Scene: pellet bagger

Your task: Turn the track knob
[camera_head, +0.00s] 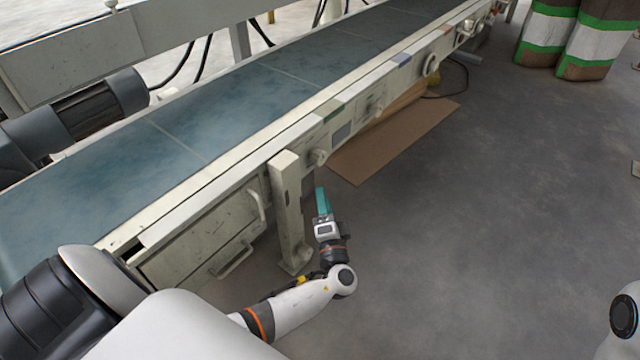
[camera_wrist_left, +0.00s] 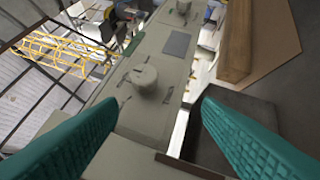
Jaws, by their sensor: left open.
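A round pale knob (camera_head: 317,157) sits on the side rail of the conveyor, just right of the upright post. In the left wrist view the knob (camera_wrist_left: 145,77) is ahead of the fingertips, with small dark marks around it on the panel. I cannot tell for sure that this is the track knob. My left gripper (camera_head: 321,196) is below the knob in the head view, its teal fingers pointing up. In the wrist view the left gripper (camera_wrist_left: 158,105) is open, with nothing between its fingers, apart from the knob. My right gripper is out of view.
The conveyor belt (camera_head: 240,100) runs diagonally, with a handwheel (camera_head: 431,66) farther along its rail. A post (camera_head: 287,210) stands left of my left gripper. Cardboard (camera_head: 395,138) lies on the floor beyond. Sacks (camera_head: 597,40) stand at the back right. The floor to the right is mostly clear.

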